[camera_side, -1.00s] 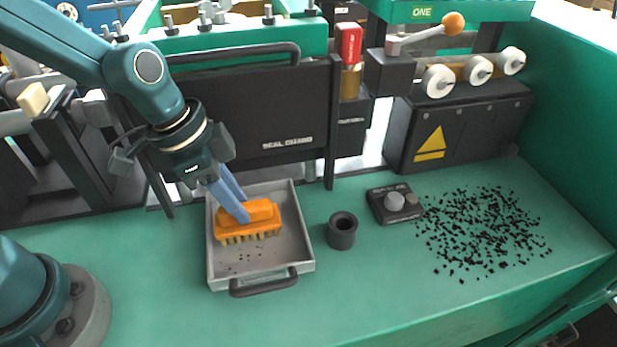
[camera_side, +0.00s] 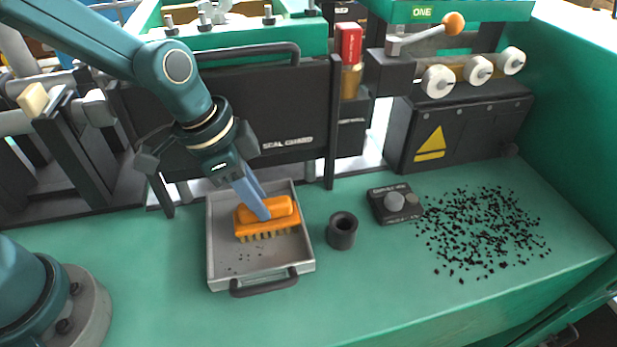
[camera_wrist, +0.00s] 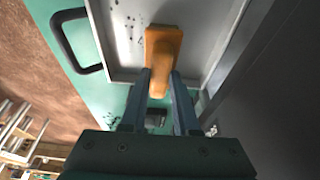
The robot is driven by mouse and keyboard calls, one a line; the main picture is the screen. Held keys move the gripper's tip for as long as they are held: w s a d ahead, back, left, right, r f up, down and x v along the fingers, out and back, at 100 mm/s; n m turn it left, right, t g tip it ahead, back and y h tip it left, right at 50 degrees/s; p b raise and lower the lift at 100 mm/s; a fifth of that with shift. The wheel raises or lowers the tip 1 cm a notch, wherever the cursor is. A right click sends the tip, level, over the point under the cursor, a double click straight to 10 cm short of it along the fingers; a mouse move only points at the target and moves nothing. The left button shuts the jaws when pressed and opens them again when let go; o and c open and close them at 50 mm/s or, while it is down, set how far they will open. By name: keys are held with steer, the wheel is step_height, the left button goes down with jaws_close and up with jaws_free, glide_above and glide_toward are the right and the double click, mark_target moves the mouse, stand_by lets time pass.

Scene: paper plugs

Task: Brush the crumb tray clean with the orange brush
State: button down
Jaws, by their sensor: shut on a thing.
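The orange brush (camera_side: 268,213) has pale bristles that point down into the grey crumb tray (camera_side: 222,262). My gripper (camera_side: 262,208) is shut on the brush's top and holds it in the right part of the tray. The wrist view also shows the brush (camera_wrist: 162,50) between my two fingers (camera_wrist: 160,90). A few dark crumbs (camera_side: 243,258) lie on the tray floor near its front left; crumbs also show in the wrist view (camera_wrist: 130,28). The tray's dark handle (camera_side: 264,284) faces the front. Whether the bristles touch the floor is hard to tell.
A dark hollow cylinder (camera_side: 342,231) stands just right of the tray. Many black bits (camera_side: 482,233) are scattered on the green bench at the right. The black seal guard panel (camera_side: 250,110) stands behind the tray.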

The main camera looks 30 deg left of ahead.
steer(key=shift+s+d, duration=0.5)
steer(key=shift+s, duration=0.2)
steer(key=shift+s+a+r, duration=0.15)
steer(key=shift+s+a, duration=0.95)
steer(key=shift+a, duration=0.1)
steer(key=shift+w+d, duration=1.2)
steer(key=shift+s+a+f, duration=0.25)
steer(key=shift+s+a, duration=0.95)
steer(key=shift+s, duration=0.05)
steer(key=shift+w+d, duration=1.2)
